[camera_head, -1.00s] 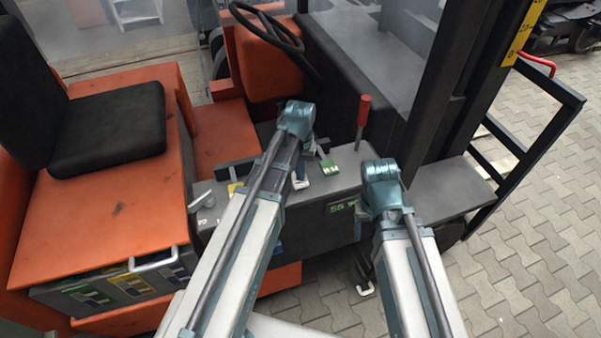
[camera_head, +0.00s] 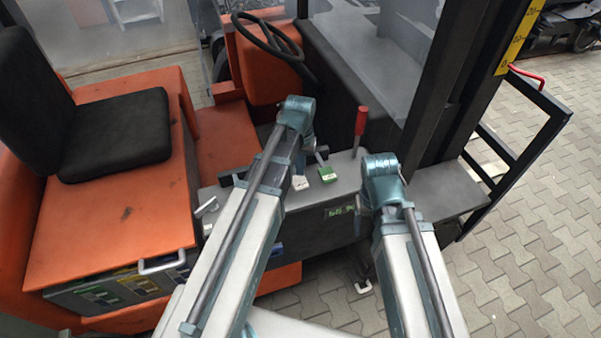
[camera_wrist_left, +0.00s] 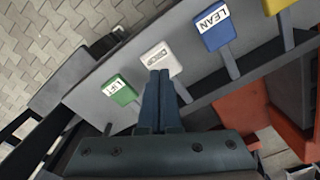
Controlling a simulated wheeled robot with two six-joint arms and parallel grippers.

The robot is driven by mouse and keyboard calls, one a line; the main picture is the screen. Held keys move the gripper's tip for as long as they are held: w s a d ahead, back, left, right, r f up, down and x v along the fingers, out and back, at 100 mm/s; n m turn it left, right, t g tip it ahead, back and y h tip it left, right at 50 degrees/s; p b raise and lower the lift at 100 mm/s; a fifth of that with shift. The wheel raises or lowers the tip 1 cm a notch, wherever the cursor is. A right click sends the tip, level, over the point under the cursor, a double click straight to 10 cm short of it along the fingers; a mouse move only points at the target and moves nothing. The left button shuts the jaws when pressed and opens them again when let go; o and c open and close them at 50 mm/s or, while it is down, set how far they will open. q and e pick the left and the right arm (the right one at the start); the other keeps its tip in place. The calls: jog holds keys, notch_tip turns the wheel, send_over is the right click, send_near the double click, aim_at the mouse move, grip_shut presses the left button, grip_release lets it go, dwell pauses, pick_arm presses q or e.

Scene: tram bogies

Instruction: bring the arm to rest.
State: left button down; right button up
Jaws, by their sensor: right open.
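My left gripper (camera_wrist_left: 160,100) has its two fingers together in the left wrist view. Its tips are close to a white lever (camera_wrist_left: 157,54), whose stem runs beside the fingers with nothing visible between them. A green lever (camera_wrist_left: 123,91) is to the left, and a blue lever marked LEAN (camera_wrist_left: 213,30) is to the right. In the head view my left arm covers its gripper. The green lever (camera_head: 327,173) and white lever (camera_head: 300,182) show just right of that arm. My right arm is bent at the right, and its gripper is hidden from view.
An orange vehicle has a black seat (camera_head: 115,135), a steering wheel (camera_head: 267,35) and a red-handled lever (camera_head: 360,121). A dark mast (camera_head: 443,85) and black side frame (camera_head: 530,150) stand at the right. Paving (camera_head: 520,270) is clear at lower right.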

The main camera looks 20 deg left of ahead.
pick_arm(q)
jog(key=shift+r, duration=0.3)
pick_arm(e)
jog(key=shift+r, duration=0.25)
pick_arm(q)
jog(key=shift+s+d+f, duration=0.1)
jog(key=shift+f, duration=0.05)
jog(key=s+d+f+m+b, duration=0.2)
jog(key=s+d+f+b, duration=0.1)
jog(key=s, duration=0.4)
jog(key=s+d+f+m+y+b, duration=0.1)
jog(key=s+d+f+m+b, duration=0.1)
jog(key=s+d+f+b, duration=0.2)
jog(key=s+d+b, duration=0.1)
jog(key=s+d, duration=0.2)
jog(key=shift+d+f+m, duration=0.15)
jog(key=shift+f+m, duration=0.15)
pick_arm(e)
notch_tip(320, 180, down, 8)
pick_arm(q)
jog(key=shift+d, duration=0.1)
pick_arm(e)
jog(key=shift+w+d, duration=0.1)
